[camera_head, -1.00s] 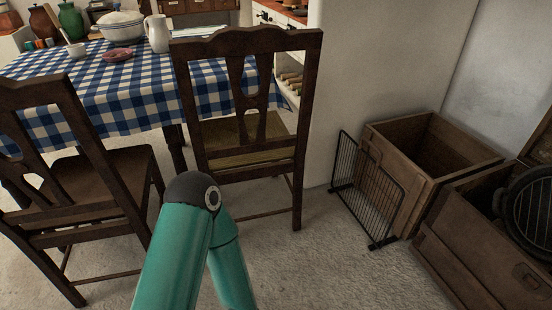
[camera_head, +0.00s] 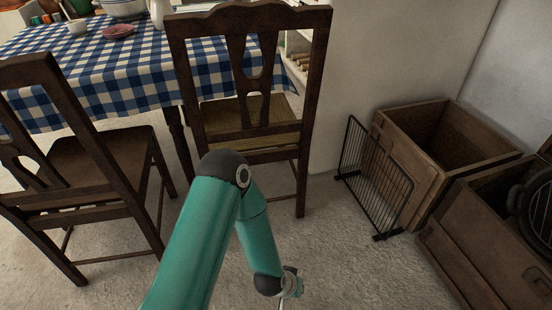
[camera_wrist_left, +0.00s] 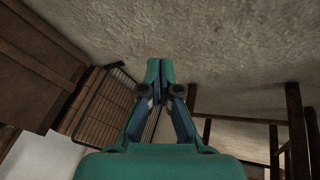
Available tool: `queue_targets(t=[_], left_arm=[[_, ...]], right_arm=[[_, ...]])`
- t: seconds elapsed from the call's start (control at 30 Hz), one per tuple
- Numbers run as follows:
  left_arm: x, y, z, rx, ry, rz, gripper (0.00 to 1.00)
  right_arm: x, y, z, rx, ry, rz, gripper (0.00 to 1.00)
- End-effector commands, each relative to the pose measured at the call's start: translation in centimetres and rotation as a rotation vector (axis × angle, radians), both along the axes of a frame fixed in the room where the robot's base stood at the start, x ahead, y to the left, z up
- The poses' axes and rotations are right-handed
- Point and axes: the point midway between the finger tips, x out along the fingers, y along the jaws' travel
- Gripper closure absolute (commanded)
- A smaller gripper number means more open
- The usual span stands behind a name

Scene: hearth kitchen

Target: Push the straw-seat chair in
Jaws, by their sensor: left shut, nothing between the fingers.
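The straw-seat chair (camera_head: 312,110) stands upright at the near side of the table (camera_head: 90,68), its dark carved back towards me. Its pale woven seat (camera_head: 225,114) shows through the back, with the front part towards the tablecloth. In the left wrist view my left gripper (camera_wrist_left: 160,72) is shut and empty above the floor. Dark chair legs (camera_wrist_left: 297,130) show to its right, apart from the fingers. My right gripper is out of view.
A second, dark wooden-seat chair (camera_head: 110,160) stands to the left. A black wire rack (camera_head: 375,180) leans by a wooden crate (camera_head: 440,140) on the right, with another crate holding a dark pot (camera_head: 535,205). A white wall stands behind. The floor between chair and rack is clear.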

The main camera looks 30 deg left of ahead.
Motion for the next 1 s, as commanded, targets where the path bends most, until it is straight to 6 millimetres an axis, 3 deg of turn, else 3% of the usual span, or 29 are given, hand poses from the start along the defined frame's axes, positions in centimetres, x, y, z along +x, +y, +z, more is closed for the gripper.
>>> queue_targets(t=[0.03,0.1,0.2,0.3,0.43,0.6,0.77,1.0], left_arm=[[3.5,1.4,-0.5,0.051,-0.098,0.054,1.0],[8.2,3.9,-0.1,0.14,-0.244,0.139,1.0],[14.1,8.4,1.8,0.298,-0.454,0.279,1.0],[18.1,12.9,4.8,0.483,-0.647,0.429,1.0],[19.8,17.1,8.7,0.695,-0.813,0.594,1.0],[19.8,19.5,11.5,0.846,-0.899,0.709,1.0],[20.5,21.0,11.9,0.871,-0.912,0.731,1.0],[23.4,24.6,11.7,0.869,-0.912,0.73,1.0]], right_arm=[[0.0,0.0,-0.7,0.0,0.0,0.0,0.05],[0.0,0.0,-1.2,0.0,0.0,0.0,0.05],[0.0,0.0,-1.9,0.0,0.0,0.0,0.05],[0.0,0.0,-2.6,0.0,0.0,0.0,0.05],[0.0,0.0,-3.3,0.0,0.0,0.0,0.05],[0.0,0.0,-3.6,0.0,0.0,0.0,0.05],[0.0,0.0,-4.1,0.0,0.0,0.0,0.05],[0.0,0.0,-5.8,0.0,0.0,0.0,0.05]])
